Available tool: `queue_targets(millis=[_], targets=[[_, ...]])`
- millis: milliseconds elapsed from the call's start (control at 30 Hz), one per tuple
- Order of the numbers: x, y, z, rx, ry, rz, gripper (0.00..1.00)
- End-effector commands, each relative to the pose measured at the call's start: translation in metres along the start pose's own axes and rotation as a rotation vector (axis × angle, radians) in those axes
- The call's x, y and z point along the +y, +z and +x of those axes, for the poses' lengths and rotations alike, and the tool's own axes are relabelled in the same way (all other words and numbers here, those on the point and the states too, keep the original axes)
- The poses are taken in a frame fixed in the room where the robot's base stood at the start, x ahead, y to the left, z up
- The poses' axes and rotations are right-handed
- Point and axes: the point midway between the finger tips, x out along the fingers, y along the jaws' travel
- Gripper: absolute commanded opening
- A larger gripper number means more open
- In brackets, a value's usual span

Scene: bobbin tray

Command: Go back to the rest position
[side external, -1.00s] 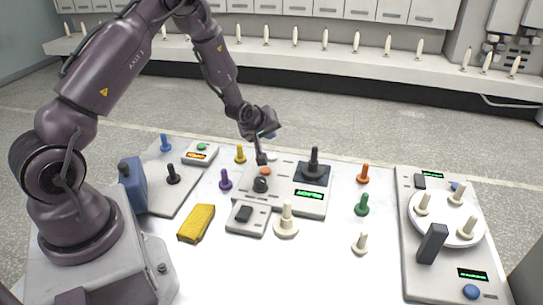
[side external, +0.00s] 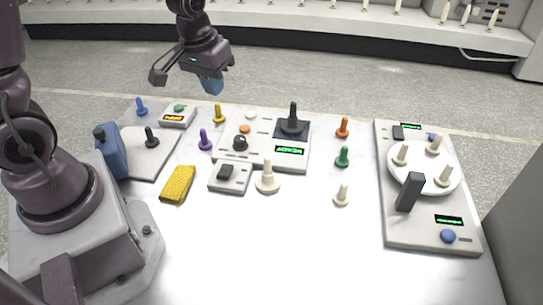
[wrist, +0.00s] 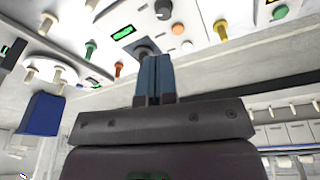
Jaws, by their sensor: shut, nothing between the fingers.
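My gripper (side external: 212,87) hangs in the air above the back edge of the white table, over the yellow bobbin (side external: 219,113) and clear of everything. Its blue fingers are together with nothing between them; they also show in the wrist view (wrist: 154,72). The control panel (side external: 231,151) with a lit green display stands mid-table, with a black spindle (side external: 293,118) on its dark square. No rest position marker shows.
Loose bobbins stand about the table: blue (side external: 141,106), purple (side external: 205,140), orange (side external: 342,127), green (side external: 342,157) and cream (side external: 267,177). A yellow sponge (side external: 178,184) lies front left. A console with a white turntable (side external: 423,186) stands right. The front middle table is clear.

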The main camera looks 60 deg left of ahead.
Motion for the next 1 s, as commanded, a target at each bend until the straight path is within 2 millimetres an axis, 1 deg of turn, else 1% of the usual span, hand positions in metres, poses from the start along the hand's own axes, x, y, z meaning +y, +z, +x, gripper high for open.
queue_targets(millis=[33,100,200,300,400,533,700,1000], targets=[[0.006,0.012,-0.022,0.003,0.009,0.057,0.00],[0.011,0.031,-0.047,-0.003,0.016,0.133,0.00],[0.016,0.058,-0.079,0.006,0.029,0.232,0.00],[0.018,0.083,-0.105,0.036,0.042,0.315,0.00],[0.020,0.102,-0.127,0.092,0.059,0.371,0.00],[0.024,0.114,-0.147,0.194,0.087,0.406,0.00],[0.028,0.117,-0.165,0.277,0.113,0.429,0.00],[0.029,0.117,-0.166,0.284,0.118,0.435,0.00]])
